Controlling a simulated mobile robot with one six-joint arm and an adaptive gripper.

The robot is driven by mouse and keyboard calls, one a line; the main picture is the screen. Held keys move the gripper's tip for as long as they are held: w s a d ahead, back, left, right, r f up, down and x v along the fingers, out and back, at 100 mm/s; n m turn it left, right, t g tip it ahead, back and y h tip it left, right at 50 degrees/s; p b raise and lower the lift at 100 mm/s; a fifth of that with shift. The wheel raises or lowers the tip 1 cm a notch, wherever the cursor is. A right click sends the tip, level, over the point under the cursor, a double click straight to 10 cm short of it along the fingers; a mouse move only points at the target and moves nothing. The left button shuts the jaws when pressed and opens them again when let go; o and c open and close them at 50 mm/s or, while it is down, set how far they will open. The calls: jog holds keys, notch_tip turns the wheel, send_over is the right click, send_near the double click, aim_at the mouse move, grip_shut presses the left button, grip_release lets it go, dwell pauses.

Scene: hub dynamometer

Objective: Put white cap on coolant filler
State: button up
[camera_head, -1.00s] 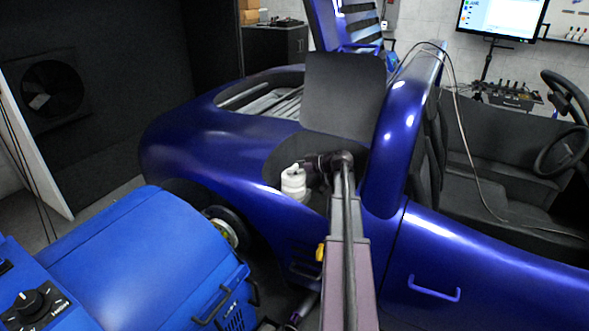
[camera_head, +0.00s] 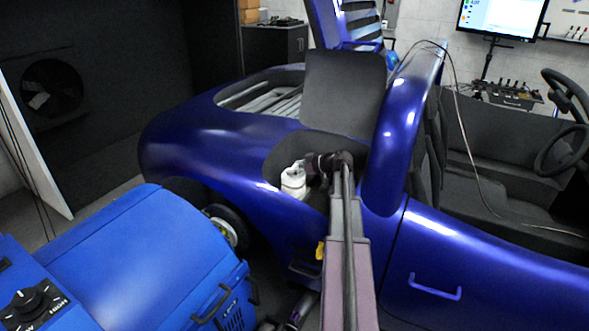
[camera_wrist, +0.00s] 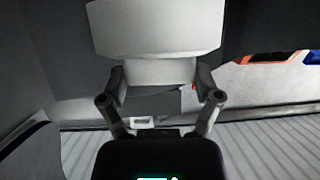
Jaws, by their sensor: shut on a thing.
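A white container with the coolant filler (camera_head: 293,187) sits in the dark opening in the blue car's side, left of my gripper. My gripper (camera_head: 308,163) reaches in level with its top. In the wrist view, the fingers (camera_wrist: 160,82) are closed on the sides of a narrow white cylindrical part, which looks like the white cap (camera_wrist: 158,72). A wider white body (camera_wrist: 152,30) adjoins it toward the top of that view. The head view is too small to show whether the cap is seated or only touching. The filler neck is not clearly visible.
The blue car body (camera_head: 220,145) surrounds the opening, with a raised dark panel (camera_head: 343,95) behind it. A large blue machine (camera_head: 140,255) stands at the front left. The car's seats and steering wheel (camera_head: 566,150) are at the right.

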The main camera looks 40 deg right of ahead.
jog(key=shift+f, duration=0.15)
jog(key=o, duration=0.9)
jog(key=shift+c, duration=0.2)
jog(key=shift+s, duration=0.15)
